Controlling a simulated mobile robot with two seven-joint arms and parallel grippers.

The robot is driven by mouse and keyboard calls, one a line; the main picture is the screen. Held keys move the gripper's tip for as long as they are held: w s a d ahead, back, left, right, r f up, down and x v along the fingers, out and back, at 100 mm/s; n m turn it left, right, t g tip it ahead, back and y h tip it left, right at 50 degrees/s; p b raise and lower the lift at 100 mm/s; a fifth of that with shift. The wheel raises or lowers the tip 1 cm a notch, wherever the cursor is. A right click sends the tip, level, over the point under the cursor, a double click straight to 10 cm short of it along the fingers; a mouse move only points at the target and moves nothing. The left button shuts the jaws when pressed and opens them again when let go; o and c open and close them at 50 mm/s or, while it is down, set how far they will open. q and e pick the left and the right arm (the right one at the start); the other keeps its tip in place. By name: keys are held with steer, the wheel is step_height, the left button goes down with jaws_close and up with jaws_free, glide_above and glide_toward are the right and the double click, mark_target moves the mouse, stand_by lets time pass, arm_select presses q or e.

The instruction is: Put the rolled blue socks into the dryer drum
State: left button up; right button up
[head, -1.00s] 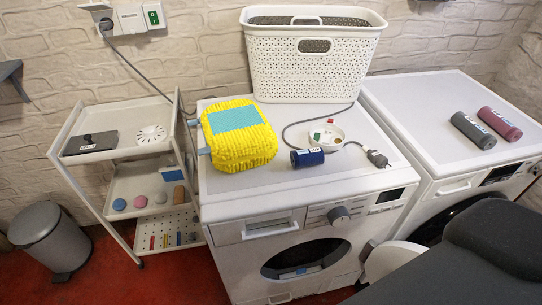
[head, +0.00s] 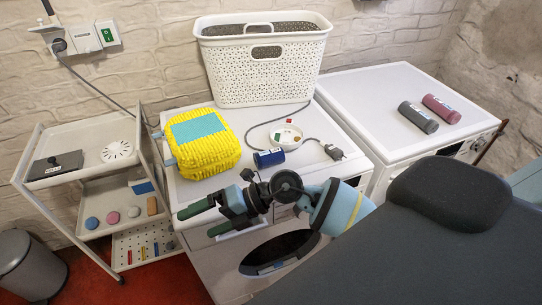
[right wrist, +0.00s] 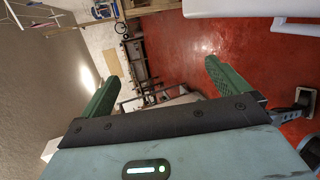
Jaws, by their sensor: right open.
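The rolled blue socks (head: 269,157) lie as a small dark blue roll with a pale label on top of the left white machine (head: 215,189), near its front edge. My right gripper (head: 201,219) is open and empty in front of that machine's upper front, to the left of the socks and nearer to me. Its two green fingers also show in the right wrist view (right wrist: 161,82), with nothing between them. The right white machine (head: 365,100) has its front mostly hidden behind my dark body part, so I cannot see its drum opening. My left gripper is not in view.
A yellow package (head: 214,157), a white basket (head: 262,72), a small dish (head: 285,136) and a cable plug (head: 334,152) share the left machine's top. Grey (head: 418,117) and pink (head: 441,109) rolls lie on the right machine. A trolley (head: 100,130) stands left.

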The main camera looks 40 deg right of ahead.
mark_target(269, 151)
steer(key=w+d+h, duration=0.2)
steer(key=d, duration=0.1)
steer(key=w+d+r+n+h, duration=0.1)
steer(key=w+d+h, duration=0.2)
steer(key=d, duration=0.1)
steer(key=w+d+r+n+h, duration=0.1)
steer(key=w+d+h, duration=0.1)
steer(key=d, duration=0.2)
steer(key=shift+w+d+h, duration=0.2)
steer(key=shift+h, duration=0.2)
steer(key=w+d+r+m+h, duration=0.25)
steer(key=d+h, duration=0.45)
steer(key=d, duration=0.6)
steer(key=shift+n+y, duration=0.25)
steer(key=shift+y, duration=0.05)
steer(key=shift+x, duration=3.9)
steer(key=c, duration=1)
steer(key=shift+r, duration=0.1)
